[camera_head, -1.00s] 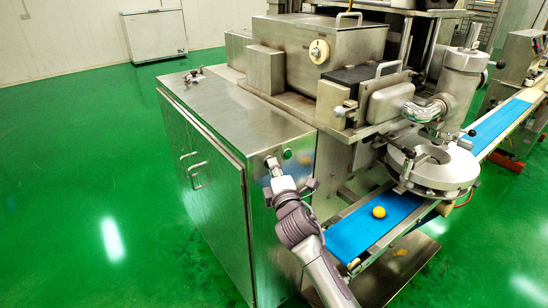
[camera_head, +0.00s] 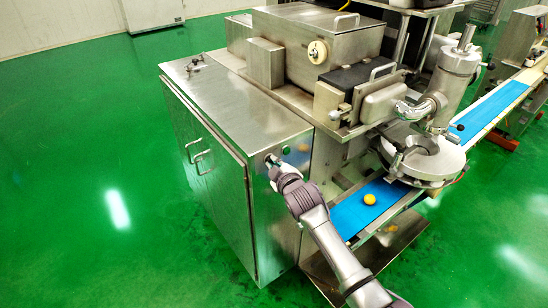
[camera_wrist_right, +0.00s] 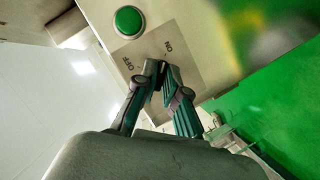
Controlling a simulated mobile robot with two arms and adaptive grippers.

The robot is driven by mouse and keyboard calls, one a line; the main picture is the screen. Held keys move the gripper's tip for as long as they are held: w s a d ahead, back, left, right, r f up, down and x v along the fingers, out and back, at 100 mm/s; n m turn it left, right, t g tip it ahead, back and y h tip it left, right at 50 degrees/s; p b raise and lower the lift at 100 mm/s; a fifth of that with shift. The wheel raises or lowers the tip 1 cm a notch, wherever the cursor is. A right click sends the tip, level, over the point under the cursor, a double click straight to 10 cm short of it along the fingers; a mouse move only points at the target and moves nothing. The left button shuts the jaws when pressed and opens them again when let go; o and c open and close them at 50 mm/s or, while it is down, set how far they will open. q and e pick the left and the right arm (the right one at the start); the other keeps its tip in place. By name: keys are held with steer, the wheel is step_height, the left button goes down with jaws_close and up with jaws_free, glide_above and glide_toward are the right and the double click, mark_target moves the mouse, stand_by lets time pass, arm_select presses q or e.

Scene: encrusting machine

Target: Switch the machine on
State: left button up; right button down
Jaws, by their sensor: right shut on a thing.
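The machine (camera_head: 330,55) is a large stainless steel unit with a low cabinet (camera_head: 240,110) at its front left. My right gripper (camera_head: 276,166) is at the cabinet's side panel. In the right wrist view its fingers (camera_wrist_right: 160,76) are shut on a small switch knob, mostly hidden between the fingertips. Around it is a grey label plate (camera_wrist_right: 190,60) with ON and OFF marks. A round green button (camera_wrist_right: 128,21) sits beside the plate; it also shows small in the head view (camera_head: 286,150). My left gripper is not in view.
A blue conveyor belt (camera_head: 350,217) with a yellow-orange ball (camera_head: 369,199) runs right of my right arm. Cabinet door handles (camera_head: 195,152) stick out at the left. The green floor (camera_head: 70,180) is clear on the left.

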steer(key=shift+m+g+p, duration=0.3)
steer(key=shift+m+p, duration=0.1)
steer(key=shift+f, duration=0.1)
steer(key=c, duration=1.2)
jaws_free()
steer(key=shift+c, duration=0.2)
steer(key=shift+s, duration=0.1)
steer(key=v, duration=1.2)
steer(key=shift+d, duration=0.25)
